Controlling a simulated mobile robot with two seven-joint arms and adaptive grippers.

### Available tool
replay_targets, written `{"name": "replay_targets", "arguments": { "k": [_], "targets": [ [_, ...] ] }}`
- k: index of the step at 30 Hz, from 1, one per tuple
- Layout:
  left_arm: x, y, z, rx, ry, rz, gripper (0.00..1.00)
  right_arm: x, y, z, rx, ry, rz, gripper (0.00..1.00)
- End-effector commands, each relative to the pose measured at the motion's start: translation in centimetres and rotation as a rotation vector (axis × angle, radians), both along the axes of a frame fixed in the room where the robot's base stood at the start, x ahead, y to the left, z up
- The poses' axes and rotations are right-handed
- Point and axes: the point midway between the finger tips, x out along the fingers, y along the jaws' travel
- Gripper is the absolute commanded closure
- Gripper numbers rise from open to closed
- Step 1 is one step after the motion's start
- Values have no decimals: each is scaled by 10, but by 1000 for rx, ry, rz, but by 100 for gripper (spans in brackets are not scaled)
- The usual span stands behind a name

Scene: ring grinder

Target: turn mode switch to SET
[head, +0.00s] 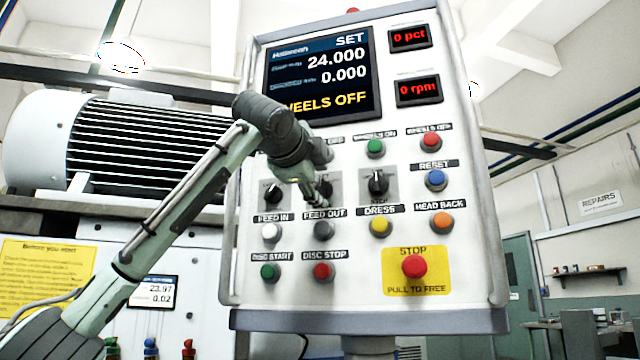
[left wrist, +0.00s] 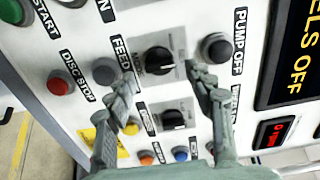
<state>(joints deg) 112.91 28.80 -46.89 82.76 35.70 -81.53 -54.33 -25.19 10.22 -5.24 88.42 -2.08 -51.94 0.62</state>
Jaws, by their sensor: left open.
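The control panel (head: 350,285) carries a row of black rotary knobs on grey plates. The middle knob sits behind my left gripper (head: 318,196) in the head view. In the left wrist view this knob (left wrist: 158,60) lies between the two fingers of my left gripper (left wrist: 163,88). The fingers are open, one on each side; contact cannot be told. Its plate lettering is too small to read surely, perhaps MODE. The screen (head: 322,75) shows SET at its top right and WHEELS OFF below. My right gripper is not in view.
Another knob (head: 272,193) is to the left and one (head: 378,184) to the right. Close by are the grey FEED OUT button (head: 324,231) and the PUMP OFF button (left wrist: 215,47). A red STOP button (head: 414,266) is at lower right.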

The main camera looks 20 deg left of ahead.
Motion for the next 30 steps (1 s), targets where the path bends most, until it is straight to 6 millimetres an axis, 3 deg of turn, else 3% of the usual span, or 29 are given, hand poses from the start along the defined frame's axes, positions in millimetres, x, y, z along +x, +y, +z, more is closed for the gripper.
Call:
{"name": "replay_targets", "arguments": {
  "k": [9, 15, 21, 30],
  "targets": [
    [-67, -1, 2, 1, -5, -1, 47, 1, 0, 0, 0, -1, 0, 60],
    [-98, -2, 0, 1, -2, -2, 47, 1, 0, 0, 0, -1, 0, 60],
    [-109, -2, 0, 1, -1, 0, 47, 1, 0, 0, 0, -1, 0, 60],
    [-109, -2, 0, 0, -1, 0, 47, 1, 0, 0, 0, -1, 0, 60]
  ]
}}
